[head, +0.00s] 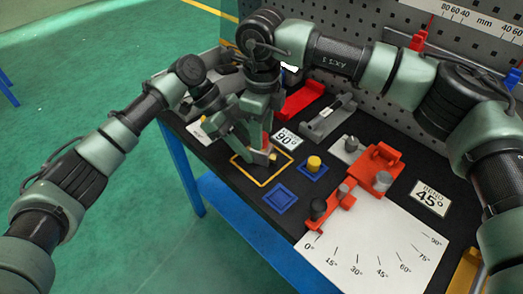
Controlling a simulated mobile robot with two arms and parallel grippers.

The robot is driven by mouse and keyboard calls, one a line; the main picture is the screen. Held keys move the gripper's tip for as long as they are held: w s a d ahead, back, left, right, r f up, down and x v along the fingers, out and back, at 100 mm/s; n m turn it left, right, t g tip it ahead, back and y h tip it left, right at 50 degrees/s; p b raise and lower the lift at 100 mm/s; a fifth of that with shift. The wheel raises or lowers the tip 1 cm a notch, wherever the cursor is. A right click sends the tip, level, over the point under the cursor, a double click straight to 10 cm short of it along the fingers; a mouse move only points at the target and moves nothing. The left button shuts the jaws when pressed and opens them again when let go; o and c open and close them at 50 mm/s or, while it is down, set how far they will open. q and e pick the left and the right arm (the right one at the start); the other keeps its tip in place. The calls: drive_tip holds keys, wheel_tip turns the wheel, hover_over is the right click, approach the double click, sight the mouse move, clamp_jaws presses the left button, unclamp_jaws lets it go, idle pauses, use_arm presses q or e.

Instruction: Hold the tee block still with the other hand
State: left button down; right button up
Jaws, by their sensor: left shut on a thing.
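My two grippers meet over the yellow-outlined square (262,184) on the dark bench top. My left gripper (248,146) reaches in from the left and is shut on a small block, which I take for the tee block (260,157). A tan part of it shows low down, inside the outline. The fingers hide most of its shape. My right gripper (268,118) comes down from above, close beside the left one. Its fingertips overlap the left gripper and a narrow red part, so I cannot tell whether they are open or touching the block.
A 90° card (286,139) lies just right of the grippers. A blue pad with a yellow knob (314,163), an empty blue square (280,198) and a red jointed fixture (339,198) on a white angle chart (375,250) stand nearer. A pegboard rises behind.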

clamp_jaws()
drive_tip(key=shift+r, duration=0.15)
drive_tip(key=n, duration=0.4)
drive_tip(key=shift+n, duration=0.4)
drive_tip(key=n, duration=0.4)
drive_tip(key=shift+r, duration=0.15)
